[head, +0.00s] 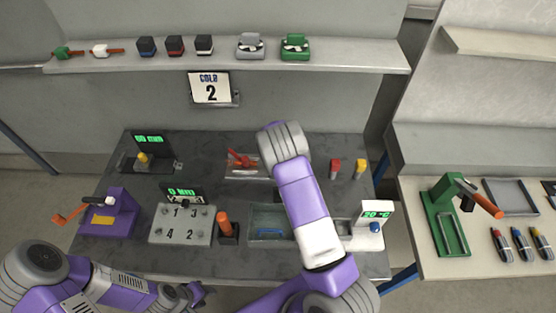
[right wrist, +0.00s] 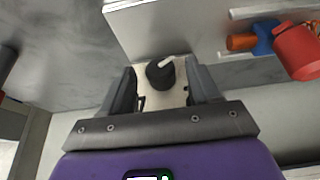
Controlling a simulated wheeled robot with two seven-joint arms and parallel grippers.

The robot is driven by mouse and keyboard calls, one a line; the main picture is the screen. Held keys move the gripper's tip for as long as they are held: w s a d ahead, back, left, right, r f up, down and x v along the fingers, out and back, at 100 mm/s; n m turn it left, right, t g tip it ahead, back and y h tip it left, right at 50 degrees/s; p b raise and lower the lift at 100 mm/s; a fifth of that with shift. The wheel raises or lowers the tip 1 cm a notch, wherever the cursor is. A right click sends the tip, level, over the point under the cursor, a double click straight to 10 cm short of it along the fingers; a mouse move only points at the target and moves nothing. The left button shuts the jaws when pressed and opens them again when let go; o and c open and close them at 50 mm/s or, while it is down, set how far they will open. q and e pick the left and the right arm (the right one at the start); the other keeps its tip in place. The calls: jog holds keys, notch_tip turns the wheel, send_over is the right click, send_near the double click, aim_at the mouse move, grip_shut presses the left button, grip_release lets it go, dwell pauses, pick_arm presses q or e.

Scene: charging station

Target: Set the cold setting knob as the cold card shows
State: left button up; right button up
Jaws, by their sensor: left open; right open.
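The cold card (head: 210,88) hangs below the shelf in the head view and reads "COLD 2". In the right wrist view, a dark round knob (right wrist: 160,74) with a white pointer sits on a pale plate. I take it as the cold setting knob; no numbers show around it, and my right arm seems to hide it in the head view. My right gripper (right wrist: 167,87) is open, its fingers on either side of the knob; contact cannot be told. My left gripper (head: 191,296) is open and empty at the table's front edge.
A panel numbered 1 to 4 (head: 181,225) stands front left, an orange-handled part (head: 224,224) beside it. A white unit (head: 370,239) reading "20 °C" stands right. Red (head: 335,168) and yellow (head: 360,168) pieces stand behind. A red tool lies on a tray (head: 243,173).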

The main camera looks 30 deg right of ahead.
jog(key=shift+w+d+f, duration=0.1)
jog(key=shift+f, duration=0.2)
jog(key=c, duration=1)
jog(key=shift+d+b, duration=0.1)
jog(key=shift+b, duration=0.65)
jog(key=shift+c, duration=0.2)
jog(key=t+y+b, duration=0.1)
jog(key=y+b, duration=0.1)
jog(key=b, duration=0.6)
jog(key=m+t+y+b, duration=0.1)
jog(key=t+y+b, duration=0.1)
jog(key=b, duration=0.5)
jog(key=d+f+t+y+b, duration=0.1)
jog(key=t+y+b, duration=0.1)
jog(key=b, duration=0.6)
jog(key=shift+s+m+y+b, duration=0.35)
jog(key=shift+m+y, duration=0.05)
jog(key=shift+y, duration=0.1)
jog(key=shift+r+t+y+b, duration=0.1)
jog(key=shift+t+y+b, duration=0.3)
jog(key=shift+y+b, duration=0.2)
jog(key=shift+m+t+y, duration=0.3)
jog(key=shift+y, duration=0.1)
